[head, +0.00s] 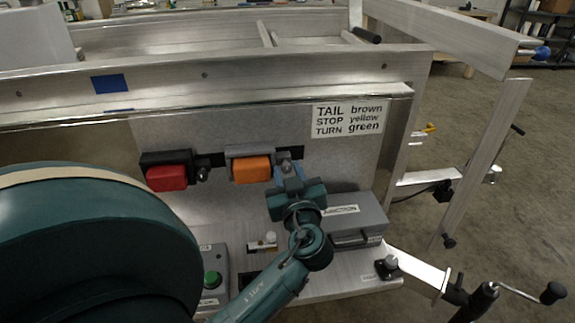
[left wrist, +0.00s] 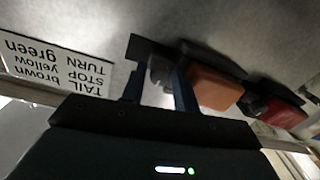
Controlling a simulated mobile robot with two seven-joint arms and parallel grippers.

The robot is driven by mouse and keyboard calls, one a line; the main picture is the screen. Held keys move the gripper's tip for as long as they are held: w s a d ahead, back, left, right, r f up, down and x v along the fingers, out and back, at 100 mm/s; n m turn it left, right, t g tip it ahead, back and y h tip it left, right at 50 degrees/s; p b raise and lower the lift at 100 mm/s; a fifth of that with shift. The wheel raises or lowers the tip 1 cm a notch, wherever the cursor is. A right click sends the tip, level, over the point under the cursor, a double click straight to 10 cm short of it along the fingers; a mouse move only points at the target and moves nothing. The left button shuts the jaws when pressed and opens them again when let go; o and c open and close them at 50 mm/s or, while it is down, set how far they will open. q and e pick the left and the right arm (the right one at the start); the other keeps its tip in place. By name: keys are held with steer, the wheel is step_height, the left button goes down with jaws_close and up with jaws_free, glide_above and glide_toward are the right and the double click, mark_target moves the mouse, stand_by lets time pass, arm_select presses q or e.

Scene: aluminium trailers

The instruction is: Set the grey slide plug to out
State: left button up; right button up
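The grey slide plug (left wrist: 160,70) is on a dark mounting strip beside the orange block, on the grey upright panel. In the head view the plug (head: 285,166) shows just above my left gripper (head: 291,180), which partly hides it. In the left wrist view my left gripper (left wrist: 158,88) has one finger on each side of the plug. The fingers look apart, with a narrow gap at the left finger; contact is hard to judge. My right gripper is not in view.
A grey junction box (head: 352,225) stands close to the right. A wiring label (head: 347,119) is above. A green button (head: 212,280) is below.

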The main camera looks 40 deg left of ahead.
arm_select(q)
steer(key=shift+a, duration=0.1)
stand_by(0.3)
jaws_close()
